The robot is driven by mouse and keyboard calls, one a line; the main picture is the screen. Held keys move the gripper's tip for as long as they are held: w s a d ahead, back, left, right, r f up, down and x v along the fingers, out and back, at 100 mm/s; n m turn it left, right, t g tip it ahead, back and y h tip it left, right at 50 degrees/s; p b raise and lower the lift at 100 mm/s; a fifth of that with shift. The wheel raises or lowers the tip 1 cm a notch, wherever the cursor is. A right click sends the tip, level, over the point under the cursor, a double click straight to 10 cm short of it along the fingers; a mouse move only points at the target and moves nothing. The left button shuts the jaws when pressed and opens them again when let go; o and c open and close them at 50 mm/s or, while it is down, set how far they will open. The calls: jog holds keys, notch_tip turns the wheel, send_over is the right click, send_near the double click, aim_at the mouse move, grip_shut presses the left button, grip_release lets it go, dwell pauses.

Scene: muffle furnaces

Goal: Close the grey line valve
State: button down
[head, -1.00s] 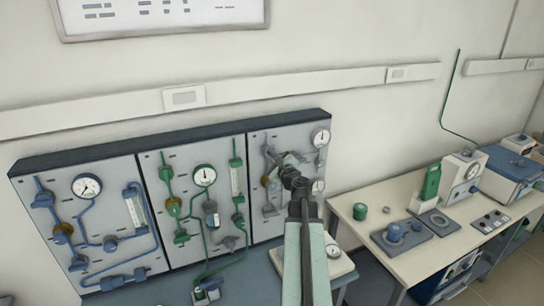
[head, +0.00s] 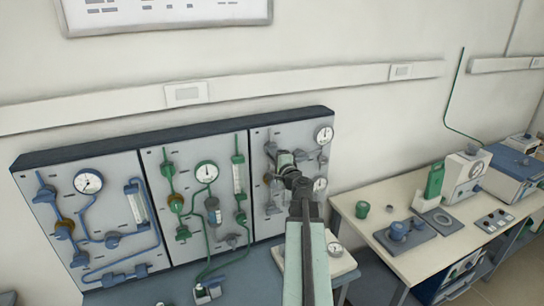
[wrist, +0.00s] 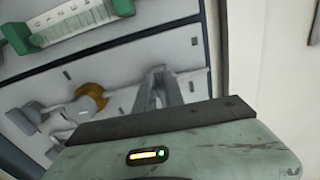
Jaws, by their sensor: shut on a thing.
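The grey line runs on the right-hand wall panel (head: 262,225), with grey pipes and fittings. My gripper (head: 283,157) is at the upper left of that panel in the head view and hides part of the line behind it. In the wrist view its narrow grey fingers (wrist: 160,88) reach to the panel face and are shut on a grey part, which I take to be the grey line valve's handle. The contact is small and mostly hidden by my gripper body. A brass-coloured fitting (wrist: 92,91) on a grey pipe lies left of the fingers.
The green line panel (head: 207,195) and blue line panel (head: 90,215) stand to the left. Round gauges (head: 324,135) sit at the grey panel's right edge. A bench (head: 365,235) with lab equipment stands at the right.

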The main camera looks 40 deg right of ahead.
jog(key=shift+n, duration=0.3)
dwell(0.4)
jog(key=c, duration=1.4)
grip_release()
jog(key=shift+c, duration=0.2)
